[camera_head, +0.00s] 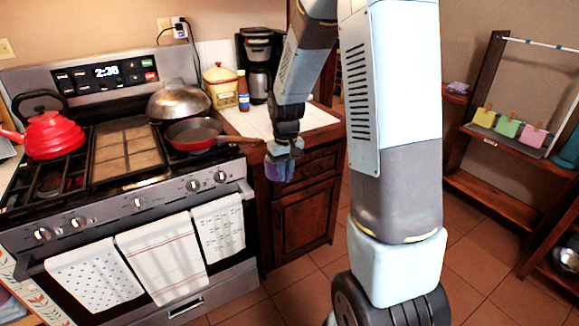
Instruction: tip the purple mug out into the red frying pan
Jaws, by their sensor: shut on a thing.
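The red frying pan (190,132) sits on the right side of the stove, with its handle pointing right toward the counter. My gripper (283,152) is in front of the counter edge, to the right of the pan and slightly lower in the picture. It is shut on the purple mug (280,170), which hangs just below the fingers. The mug is small and partly covered by the gripper, so its tilt and contents cannot be made out. The mug is apart from the pan, near the end of the pan's handle.
A domed metal lid (178,100) stands behind the pan, and a red kettle (52,135) is on the left burner. A yellow pot (220,86), a brown bottle (243,92) and a coffee maker (260,62) stand on the counter (315,118). Towels (165,258) hang on the oven door.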

